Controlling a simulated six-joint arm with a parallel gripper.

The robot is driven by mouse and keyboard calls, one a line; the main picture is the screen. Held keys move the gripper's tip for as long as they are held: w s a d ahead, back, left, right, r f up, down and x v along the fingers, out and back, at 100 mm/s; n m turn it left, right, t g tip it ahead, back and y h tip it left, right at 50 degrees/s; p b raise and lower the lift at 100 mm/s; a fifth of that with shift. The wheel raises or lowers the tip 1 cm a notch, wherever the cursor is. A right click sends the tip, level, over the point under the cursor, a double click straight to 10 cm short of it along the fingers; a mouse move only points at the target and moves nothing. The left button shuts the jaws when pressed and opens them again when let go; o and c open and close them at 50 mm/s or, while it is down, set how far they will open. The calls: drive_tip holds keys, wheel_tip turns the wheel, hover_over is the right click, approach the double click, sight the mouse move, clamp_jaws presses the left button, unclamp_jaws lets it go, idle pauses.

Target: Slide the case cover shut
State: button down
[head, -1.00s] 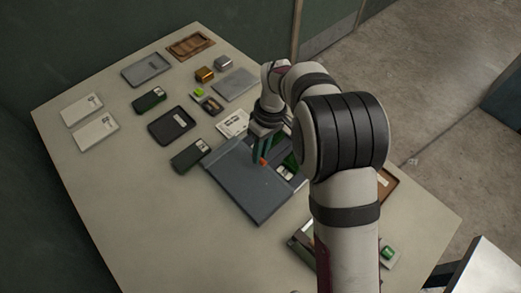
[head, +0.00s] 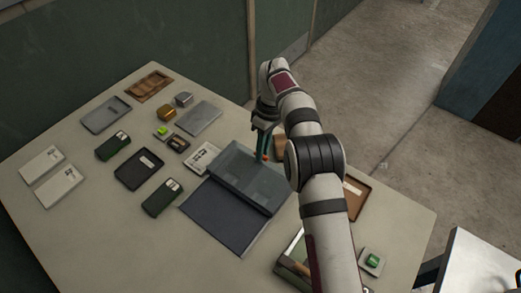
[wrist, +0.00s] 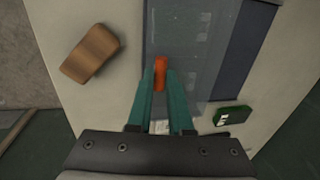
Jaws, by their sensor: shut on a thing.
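The case cover (head: 245,178) is a grey see-through panel with an orange knob (wrist: 161,74). It lies over the case's box section, whose contents show only faintly through it; the wrist view also shows the cover (wrist: 195,45). In the wrist view the fingertips (wrist: 161,80) are on either side of the knob. I cannot tell whether any gap remains at the cover's edge.
A brown block (wrist: 90,53) lies close beside the cover and my gripper. A white card (head: 202,158) and a green device (head: 162,196) lie near the case. Several trays and small items fill the left of the table (head: 105,225). A brown tray (head: 354,196) is at right.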

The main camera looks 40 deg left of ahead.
drive_tip(key=c, duration=0.8)
unclamp_jaws()
drive_tip(key=shift+w, duration=0.2)
drive_tip(key=shift+c, duration=0.2)
drive_tip(key=v, duration=0.7)
drive_tip(key=shift+r, duration=0.35)
drive_tip(key=s+d+r+m, duration=0.1)
drive_tip(key=d+r+m, duration=0.45)
drive_tip(key=d, duration=0.35)
drive_tip(key=d+r+m, duration=0.4)
drive_tip(key=d+r, duration=0.3)
drive_tip(key=d, duration=0.3)
drive_tip(key=s+d+m+t+y, duration=0.2)
drive_tip(key=s+d+m, duration=0.8)
drive_tip(key=s+d, duration=0.5)
drive_tip(key=s+d+f+m, duration=0.1)
drive_tip(key=s+f+m, duration=0.3)
drive_tip(key=s, duration=0.4)
drive_tip(key=shift+s+f, duration=0.4)
drive_tip(key=shift+f, duration=0.3)
